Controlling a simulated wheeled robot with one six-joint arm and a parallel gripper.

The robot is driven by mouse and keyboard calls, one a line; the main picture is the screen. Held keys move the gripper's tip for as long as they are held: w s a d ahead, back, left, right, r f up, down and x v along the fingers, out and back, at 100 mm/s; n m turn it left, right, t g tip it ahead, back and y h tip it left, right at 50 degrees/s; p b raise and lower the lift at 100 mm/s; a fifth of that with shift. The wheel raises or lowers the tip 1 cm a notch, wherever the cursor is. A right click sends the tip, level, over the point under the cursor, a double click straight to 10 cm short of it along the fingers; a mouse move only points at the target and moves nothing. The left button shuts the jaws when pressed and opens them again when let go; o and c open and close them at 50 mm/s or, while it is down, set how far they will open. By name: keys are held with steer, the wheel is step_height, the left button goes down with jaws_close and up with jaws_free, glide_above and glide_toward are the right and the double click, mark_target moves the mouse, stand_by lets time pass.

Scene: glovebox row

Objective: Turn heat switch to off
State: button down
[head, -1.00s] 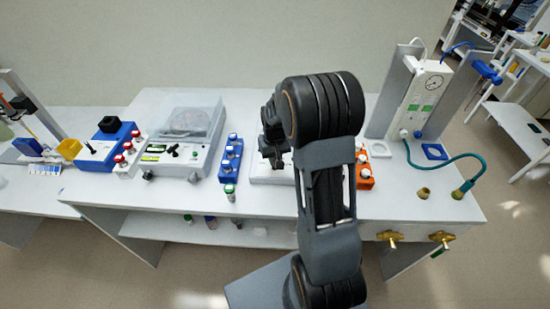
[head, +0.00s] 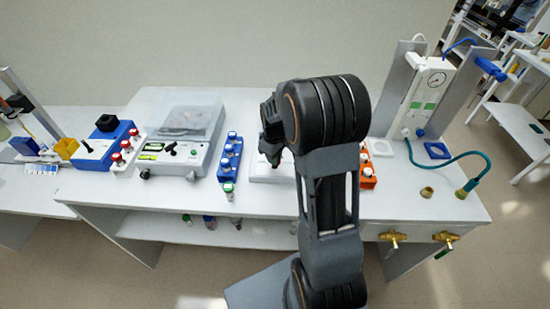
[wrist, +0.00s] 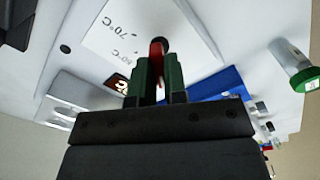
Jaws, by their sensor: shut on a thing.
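My gripper (wrist: 158,80) has green fingers and is shut on a red lever (wrist: 156,55) with a dark round tip, which I take to be the heat switch. The lever stands at a white label (wrist: 115,35) with temperature markings, one reading about 70 °C. Part of a dark display with orange marks (wrist: 118,84) shows beside the left finger. In the head view, my gripper (head: 270,152) is over a low white device (head: 262,172), largely hidden by my arm. The lever and its base cannot be made out there.
A blue vial rack (head: 229,160) stands left of the device, with a green-capped vial (head: 229,191) in front. An orange rack (head: 367,172) is at right, partly behind my arm. Brass valves (head: 394,238) project from the bench front.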

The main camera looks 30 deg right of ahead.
steer(key=shift+n, duration=0.9)
steer(key=c, duration=1.2)
jaws_free()
steer(key=shift+o, duration=0.2)
steer(key=shift+r, duration=0.1)
step_height(320, 180, up, 14)
steer(key=b, duration=0.1)
steer(key=shift+f, duration=0.2)
